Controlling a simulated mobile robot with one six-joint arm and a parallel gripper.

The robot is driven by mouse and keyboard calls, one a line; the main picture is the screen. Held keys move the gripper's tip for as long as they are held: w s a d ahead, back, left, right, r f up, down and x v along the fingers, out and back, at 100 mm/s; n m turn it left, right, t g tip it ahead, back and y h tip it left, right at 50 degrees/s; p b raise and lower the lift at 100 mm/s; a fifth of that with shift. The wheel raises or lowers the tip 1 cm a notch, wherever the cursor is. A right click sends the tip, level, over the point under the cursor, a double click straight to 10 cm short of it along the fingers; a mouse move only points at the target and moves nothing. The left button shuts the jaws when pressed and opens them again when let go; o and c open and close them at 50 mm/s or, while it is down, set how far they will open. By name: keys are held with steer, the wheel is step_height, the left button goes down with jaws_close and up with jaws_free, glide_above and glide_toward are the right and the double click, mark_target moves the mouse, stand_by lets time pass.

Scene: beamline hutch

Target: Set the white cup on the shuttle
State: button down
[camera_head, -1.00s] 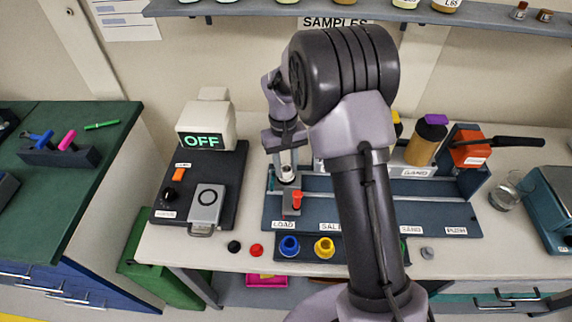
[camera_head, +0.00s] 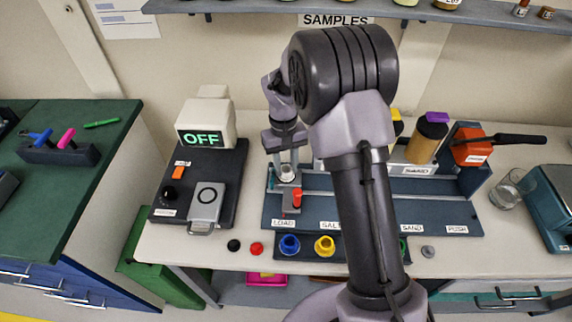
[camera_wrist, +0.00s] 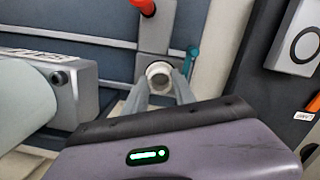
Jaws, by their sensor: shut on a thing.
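The white cup (camera_head: 287,173) is small and upright between the fingers of my gripper (camera_head: 287,166), at the left end of the blue-grey rail station. In the wrist view the cup (camera_wrist: 160,73) shows from above as a white ring, with my gripper's fingers (camera_wrist: 160,86) shut on its two sides. The shuttle appears to be the grey block (camera_head: 289,208) with a red knob, by the LOAD label. In the wrist view the grey shuttle (camera_wrist: 156,36) runs up to the cup. I cannot tell whether the cup's base touches it.
Blue (camera_head: 289,246) and yellow (camera_head: 325,247) funnel-like pieces sit in front of the station. A teal piece (camera_wrist: 191,56) is close beside the cup. My arm hides the station's middle.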

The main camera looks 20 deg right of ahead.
steer(key=c, duration=0.9)
jaws_free()
steer(key=shift+c, duration=0.2)
step_height(320, 180, up, 17)
steer(key=w+p, duration=0.2)
steer(key=p, duration=0.4)
steer(key=s+a+r+m+t+b, duration=0.1)
steer(key=s+r+t+b, duration=0.15)
steer(key=s+r, duration=0.4)
steer(key=s+a+f+m+t+y+b, duration=0.1)
steer(key=s+m+t+b, duration=0.1)
steer(key=s, duration=0.8)
steer(key=s+a+f+m+t+y+b, duration=0.1)
steer(key=s+a+m+t+b, duration=0.1)
steer(key=s, duration=0.9)
steer(key=shift+f+t+b, duration=0.35)
steer(key=shift+f+b, duration=0.05)
steer(key=shift+b, duration=0.5)
